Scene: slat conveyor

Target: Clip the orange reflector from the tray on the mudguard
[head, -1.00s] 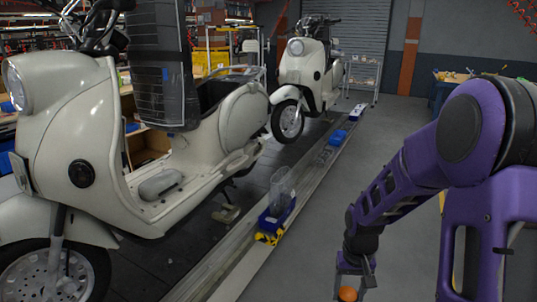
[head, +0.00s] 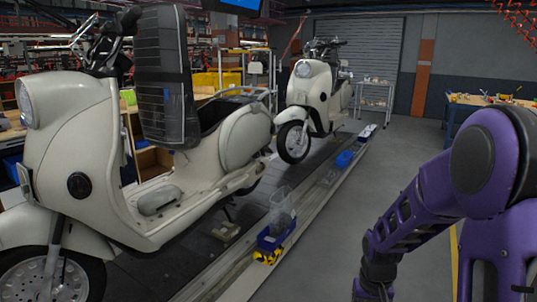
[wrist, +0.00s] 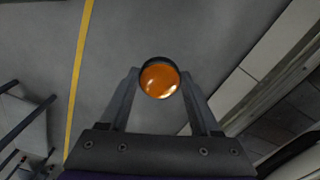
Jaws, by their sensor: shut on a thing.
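My gripper (wrist: 160,80) is shut on the orange reflector (wrist: 160,79), a round, glossy disc with a dark rim, held between the two fingertips above the grey floor. In the head view only my wrist shows at the bottom edge; the fingers and reflector are out of frame. The near cream scooter (head: 235,140) stands on the conveyor at left, its front mudguard (head: 40,232) over the front wheel. A blue tray (head: 272,238) with a clear upright bin sits on the conveyor edge beside the scooter. I cannot tell whether this is the reflector's tray.
A second cream scooter (head: 312,95) stands farther along the line. Another blue tray (head: 345,158) lies on the conveyor edge near it. A cart (head: 374,95) and a workbench (head: 490,105) stand at the back. The grey floor (head: 335,235) right of the conveyor is clear.

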